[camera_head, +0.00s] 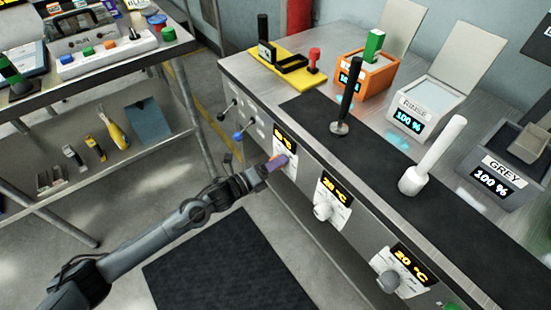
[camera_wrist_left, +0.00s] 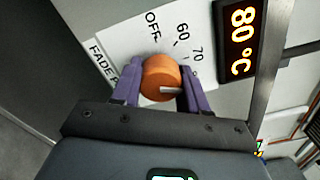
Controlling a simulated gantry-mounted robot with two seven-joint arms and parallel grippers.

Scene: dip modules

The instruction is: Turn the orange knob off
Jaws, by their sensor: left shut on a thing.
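The orange knob (camera_wrist_left: 160,76) is on a white dial plate (camera_wrist_left: 135,40) marked OFF, 60 and 70. Its pale pointer line points right in the left wrist view, away from OFF. In the head view my left gripper (camera_head: 279,162) is at the bench's front panel, under the leftmost display (camera_head: 285,138); the knob is mostly hidden there. My right gripper is not in view.
Along the same panel are a white knob (camera_head: 322,211) and a grey knob (camera_head: 388,281) with displays. Orange, white and grey modules stand on the bench (camera_head: 262,91). A shelf (camera_head: 150,150) is at left.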

